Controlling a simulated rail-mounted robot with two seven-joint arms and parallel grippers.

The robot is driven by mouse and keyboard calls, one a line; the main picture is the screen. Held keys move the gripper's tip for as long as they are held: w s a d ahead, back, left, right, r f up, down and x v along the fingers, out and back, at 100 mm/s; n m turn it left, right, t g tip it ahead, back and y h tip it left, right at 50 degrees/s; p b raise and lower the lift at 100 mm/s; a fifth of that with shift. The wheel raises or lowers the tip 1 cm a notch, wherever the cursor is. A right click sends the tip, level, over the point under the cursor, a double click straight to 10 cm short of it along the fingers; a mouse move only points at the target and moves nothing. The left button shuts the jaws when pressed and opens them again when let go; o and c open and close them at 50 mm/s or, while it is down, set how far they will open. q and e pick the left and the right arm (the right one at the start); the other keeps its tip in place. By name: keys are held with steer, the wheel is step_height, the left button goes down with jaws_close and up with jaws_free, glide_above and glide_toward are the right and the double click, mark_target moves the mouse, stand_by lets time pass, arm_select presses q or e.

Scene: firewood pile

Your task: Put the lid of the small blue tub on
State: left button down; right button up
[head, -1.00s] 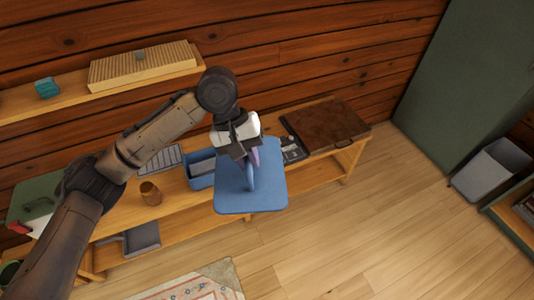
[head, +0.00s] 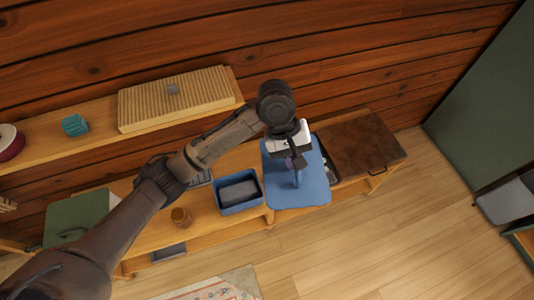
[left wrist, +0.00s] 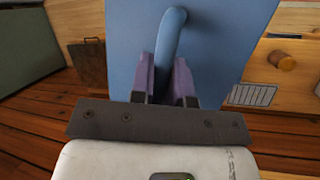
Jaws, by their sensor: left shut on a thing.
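The blue lid (head: 310,190) is a flat square panel with an upright loop handle. My left gripper (head: 297,164) is shut on that handle and holds the lid to the right of the small blue tub (head: 221,205). The tub is open on the bench, with a dark grey block (head: 239,191) inside it. The lid's left edge lies close to the tub's right side in the head view; its height above the bench is hard to tell. In the left wrist view, the gripper's purple fingers (left wrist: 168,85) pinch the handle, and the lid (left wrist: 225,35) fills the upper middle.
A brown case (head: 360,150) lies right of the lid, beside a dark tray partly hidden by the lid. A wall shelf (head: 105,130) runs above the bench.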

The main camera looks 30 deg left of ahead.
arm_select(q)
steer(key=w+a+f+n, duration=0.1)
steer(key=w+n, duration=0.1)
steer(key=w+a+f+n+t+p, duration=0.1)
steer(key=w+n, duration=0.1)
steer(key=w+a+f+n+t+p, duration=0.1)
steer(key=w+f+n, duration=0.1)
steer(key=w, duration=0.1)
steer(key=shift+n, duration=0.3)
steer(key=s+a+f+n+t+y+p, duration=0.1)
steer(key=a+f+n, duration=0.3)
steer(key=f, duration=0.5)
steer(key=s+a+f+n+t+y+p, duration=0.1)
steer(key=s+a+f+n+y, duration=0.1)
steer(key=a+f+n, duration=0.3)
steer(key=s+a+f+n+t+y+p, duration=0.1)
steer(key=a+f+n, duration=0.4)
steer(key=a+f, duration=0.5)
step_height(320, 180, down, 4)
steer(key=shift+s+a+r+t+y, duration=0.1)
steer(key=shift+s+a+t+y, duration=0.2)
steer(key=shift+s+t, duration=0.3)
